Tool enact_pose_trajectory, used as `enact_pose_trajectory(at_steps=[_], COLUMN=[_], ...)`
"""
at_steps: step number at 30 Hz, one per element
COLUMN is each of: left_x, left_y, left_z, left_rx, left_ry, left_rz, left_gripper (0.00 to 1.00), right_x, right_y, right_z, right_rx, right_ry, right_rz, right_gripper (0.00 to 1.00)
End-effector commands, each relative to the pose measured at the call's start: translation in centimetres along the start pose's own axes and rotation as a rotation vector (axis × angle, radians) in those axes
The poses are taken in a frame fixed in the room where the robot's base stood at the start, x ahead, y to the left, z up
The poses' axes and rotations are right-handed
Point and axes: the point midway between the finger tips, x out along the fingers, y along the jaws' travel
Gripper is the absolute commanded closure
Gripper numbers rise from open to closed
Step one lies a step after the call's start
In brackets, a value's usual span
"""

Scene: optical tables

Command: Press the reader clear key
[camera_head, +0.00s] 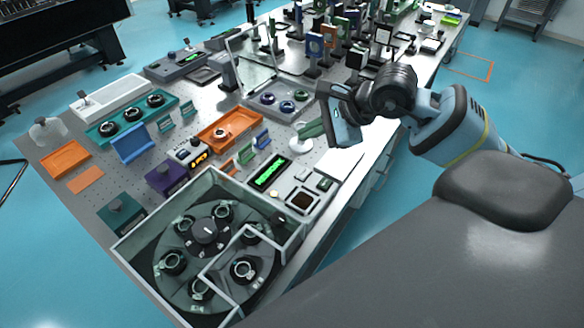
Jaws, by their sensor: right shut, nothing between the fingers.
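A reader with a lit green display (270,173) sits near the table's front right edge. Small raised pieces lie beside the display, among them a light one (302,174) and a dark one with a green mark (325,184). The lettering is too small to tell which is the clear key. My right gripper (331,120) comes in from the right, shut and empty. In the picture it is above and to the right of the display, apart from the small pieces. My left gripper is not in view.
A glass-walled box with a round carousel (207,232) stands in front of the reader. An orange tray (228,131) and a round white-based stand (300,145) are behind it. A white sheet (340,160) lies at the right edge. Optical mounts crowd the far table.

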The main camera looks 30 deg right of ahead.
Motion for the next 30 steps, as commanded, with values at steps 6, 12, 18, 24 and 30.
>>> enact_pose_trajectory(at_steps=[6,12,18,24,30], left_x=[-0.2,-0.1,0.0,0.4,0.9], left_y=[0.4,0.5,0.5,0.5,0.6], left_z=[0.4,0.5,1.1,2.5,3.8], left_rx=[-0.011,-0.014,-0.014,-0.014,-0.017], left_ry=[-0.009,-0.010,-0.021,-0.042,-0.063], left_rz=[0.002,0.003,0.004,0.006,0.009], left_gripper=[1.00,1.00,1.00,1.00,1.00], right_x=[0.0,0.1,0.7,2.2,4.0], right_y=[0.0,0.0,0.5,1.7,3.0], right_z=[0.0,-0.1,-0.5,-1.6,-2.9], right_rx=[-0.001,0.000,0.001,0.003,0.005], right_ry=[0.001,0.000,0.001,0.002,0.001], right_rz=[-0.001,0.000,0.002,0.007,0.006], right_gripper=[1.00,1.00,1.00,1.00,1.00])
